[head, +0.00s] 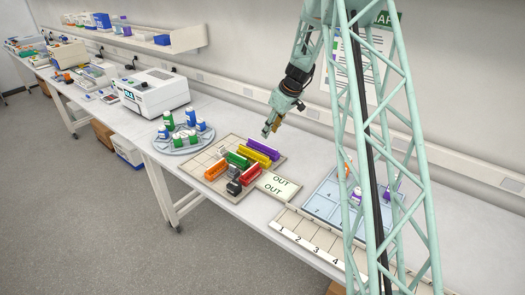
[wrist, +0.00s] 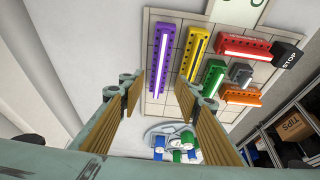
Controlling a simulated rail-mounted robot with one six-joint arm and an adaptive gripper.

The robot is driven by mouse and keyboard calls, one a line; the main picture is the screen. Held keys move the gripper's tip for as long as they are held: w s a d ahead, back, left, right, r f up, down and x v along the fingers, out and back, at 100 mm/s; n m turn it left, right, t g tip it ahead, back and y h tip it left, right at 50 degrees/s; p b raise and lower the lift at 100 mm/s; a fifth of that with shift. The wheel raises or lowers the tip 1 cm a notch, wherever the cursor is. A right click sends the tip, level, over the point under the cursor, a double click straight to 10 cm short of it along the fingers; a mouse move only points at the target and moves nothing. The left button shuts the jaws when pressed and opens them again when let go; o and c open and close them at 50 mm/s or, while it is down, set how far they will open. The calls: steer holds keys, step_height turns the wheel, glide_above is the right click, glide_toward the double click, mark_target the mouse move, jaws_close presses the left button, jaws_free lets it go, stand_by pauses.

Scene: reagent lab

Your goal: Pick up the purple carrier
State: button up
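The purple carrier (head: 263,148) is a long narrow block lying on the tiled tray (head: 214,148), at the tray's back edge in the head view. It also shows in the wrist view (wrist: 169,61), upper middle, beyond the fingers. My gripper (head: 271,129) is above the tray's back edge, near the purple carrier. In the wrist view my gripper (wrist: 158,98) has its wood-coloured fingers spread wide apart, with nothing between them. The carrier looks untouched, with a gap to the fingertips.
A yellow carrier (wrist: 195,52) lies beside the purple one. Green (wrist: 209,78), red (wrist: 248,47) and orange carriers (wrist: 241,95) and a black STOP block (wrist: 287,55) share the tray. A round rack of bottles (head: 183,141) stands left. An OUT mat (head: 279,186) lies right.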

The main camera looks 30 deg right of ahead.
mark_target(263, 144)
steer(key=shift+x, duration=3.55)
steer(key=shift+p+x, duration=0.65)
steer(key=shift+x, duration=1.95)
steer(key=c, duration=0.7)
steer(key=shift+r, duration=0.15)
steer(key=shift+r+b, duration=0.3)
steer(key=shift+r, duration=4.6)
